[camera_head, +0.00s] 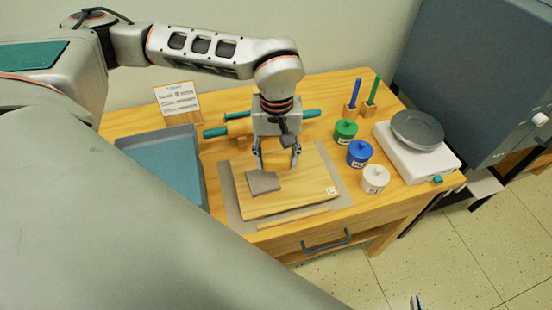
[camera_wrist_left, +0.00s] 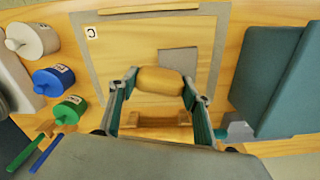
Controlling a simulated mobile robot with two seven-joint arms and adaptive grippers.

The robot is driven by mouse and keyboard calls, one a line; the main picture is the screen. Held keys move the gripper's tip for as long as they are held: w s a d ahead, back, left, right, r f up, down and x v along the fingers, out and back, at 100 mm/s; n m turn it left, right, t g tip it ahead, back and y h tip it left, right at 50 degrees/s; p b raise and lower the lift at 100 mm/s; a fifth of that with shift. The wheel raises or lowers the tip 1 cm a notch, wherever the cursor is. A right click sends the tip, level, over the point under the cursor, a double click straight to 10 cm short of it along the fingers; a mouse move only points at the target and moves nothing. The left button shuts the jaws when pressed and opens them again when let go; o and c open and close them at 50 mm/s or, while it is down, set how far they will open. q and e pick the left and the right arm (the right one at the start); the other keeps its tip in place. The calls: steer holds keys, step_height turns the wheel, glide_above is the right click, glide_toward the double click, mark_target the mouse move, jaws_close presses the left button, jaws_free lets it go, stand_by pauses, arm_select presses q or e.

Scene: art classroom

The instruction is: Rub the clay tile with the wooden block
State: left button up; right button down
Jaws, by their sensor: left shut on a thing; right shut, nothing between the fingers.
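The grey clay tile (camera_head: 263,182) lies flat on a wooden board (camera_head: 300,198). It also shows in the left wrist view (camera_wrist_left: 180,58), partly hidden behind the block. My left gripper (camera_head: 277,163) points down over the board, just behind the tile. It is shut on the rounded, tan wooden block (camera_wrist_left: 160,81), which sits between its fingertips in the left wrist view. The block is hard to make out against the board in the head view. I cannot tell its exact height above the board. The tip of my right gripper (camera_head: 416,302) shows at the bottom edge, shut and away from the table.
A grey mat (camera_head: 233,213) lies under the board. Green (camera_head: 345,131), blue (camera_head: 360,153) and white (camera_head: 375,179) lidded jars stand to the right, beside a white scale (camera_head: 416,155). A teal tray (camera_head: 165,165) is at left. A teal-handled rolling pin (camera_head: 215,132) lies behind.

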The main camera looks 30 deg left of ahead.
arm_select(q)
steer(key=shift+r+p, duration=0.4)
steer(key=shift+r, duration=0.5)
steer(key=shift+r+p, duration=1.05)
steer(key=shift+r, duration=0.45)
